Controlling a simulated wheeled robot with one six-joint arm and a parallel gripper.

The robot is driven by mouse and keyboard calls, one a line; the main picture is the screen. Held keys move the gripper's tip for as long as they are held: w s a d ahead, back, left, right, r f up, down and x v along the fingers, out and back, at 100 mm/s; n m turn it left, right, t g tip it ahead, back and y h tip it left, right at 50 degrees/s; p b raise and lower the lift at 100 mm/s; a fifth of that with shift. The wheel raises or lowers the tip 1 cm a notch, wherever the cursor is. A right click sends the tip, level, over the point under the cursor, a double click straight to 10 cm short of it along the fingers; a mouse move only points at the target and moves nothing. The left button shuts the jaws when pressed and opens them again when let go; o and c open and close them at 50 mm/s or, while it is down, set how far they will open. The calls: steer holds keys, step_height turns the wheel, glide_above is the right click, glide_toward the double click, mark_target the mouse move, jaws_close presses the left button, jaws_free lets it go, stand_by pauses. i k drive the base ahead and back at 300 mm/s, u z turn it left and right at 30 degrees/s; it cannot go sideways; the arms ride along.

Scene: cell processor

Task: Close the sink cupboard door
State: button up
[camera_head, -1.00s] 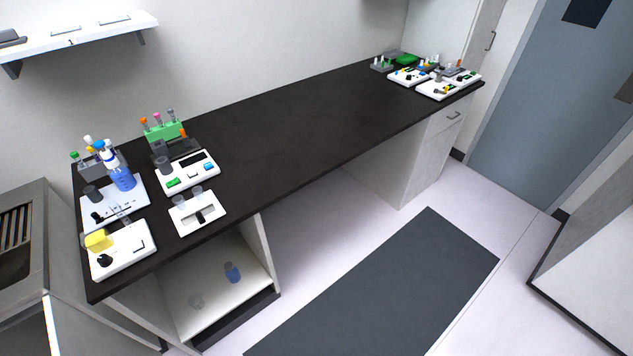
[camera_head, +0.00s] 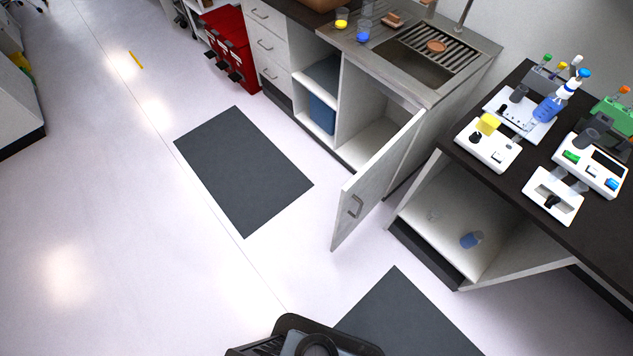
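The sink cupboard door (camera_head: 378,180) stands open, swung well out from the cabinet into the aisle. It is pale grey with a metal handle (camera_head: 355,207) near its free edge. The cupboard (camera_head: 383,141) under the sink is open and its inside shows white. The metal sink (camera_head: 412,68) with a slatted grate is above it. My gripper is not in view; only a dark part of my own body shows at the bottom edge, apart from the door.
A dark bench (camera_head: 608,218) with lab devices and an open lower compartment stands right of the door. Dark mats (camera_head: 243,168) lie on the floor. Red bins (camera_head: 229,45) stand at the back. The floor left of the door is clear.

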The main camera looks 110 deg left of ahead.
mark_target(367, 188)
steer(key=u, duration=3)
steer(key=k, duration=1)
steer(key=u, duration=0.7)
steer(key=i, duration=1.55)
steer(key=z, duration=0.65)
